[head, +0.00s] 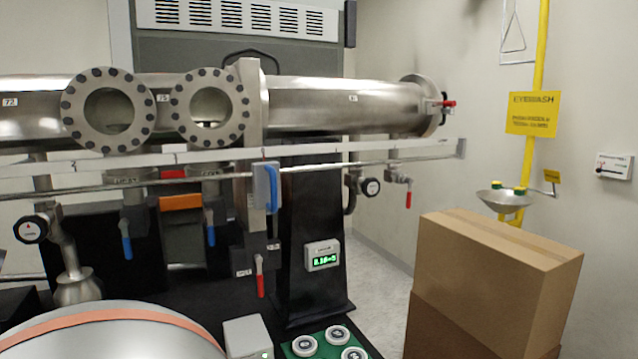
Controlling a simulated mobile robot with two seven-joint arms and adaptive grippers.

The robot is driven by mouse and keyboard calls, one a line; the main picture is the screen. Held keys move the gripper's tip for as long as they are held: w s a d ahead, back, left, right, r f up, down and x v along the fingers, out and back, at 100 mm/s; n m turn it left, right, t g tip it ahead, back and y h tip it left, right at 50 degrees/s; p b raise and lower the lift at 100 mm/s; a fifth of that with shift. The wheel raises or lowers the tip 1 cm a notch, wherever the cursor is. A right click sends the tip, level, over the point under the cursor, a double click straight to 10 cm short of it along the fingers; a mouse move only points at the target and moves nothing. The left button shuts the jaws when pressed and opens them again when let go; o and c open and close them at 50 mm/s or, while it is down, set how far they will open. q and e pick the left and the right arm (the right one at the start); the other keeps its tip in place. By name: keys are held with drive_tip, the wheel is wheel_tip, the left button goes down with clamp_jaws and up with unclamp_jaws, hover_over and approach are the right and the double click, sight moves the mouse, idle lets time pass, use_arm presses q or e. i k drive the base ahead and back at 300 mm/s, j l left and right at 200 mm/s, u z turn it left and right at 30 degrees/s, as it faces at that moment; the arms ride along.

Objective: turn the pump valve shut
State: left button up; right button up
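Several hand valves show below the steel vacuum tube (335,98). A blue lever (126,242) hangs down at the left, and a second blue lever (210,230) hangs down right of it. A red lever (260,276) hangs lower in the middle, beside a small label. Another red-handled valve (408,196) hangs at the right, next to a gauge (370,187). A blue handle (271,188) sits on a grey box below the tube flange. The small labels are too blurred to tell which one is the pump valve. Neither gripper is in view.
Cardboard boxes (490,275) stand at the lower right. A rounded metal vessel with an orange band (110,335) fills the lower left. A lit readout (322,256) is on the black column. A green tray (310,354) holds round parts. Floor shows left of the boxes.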

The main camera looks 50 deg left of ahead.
sight(371, 186)
drive_tip(key=u, duration=1.5)
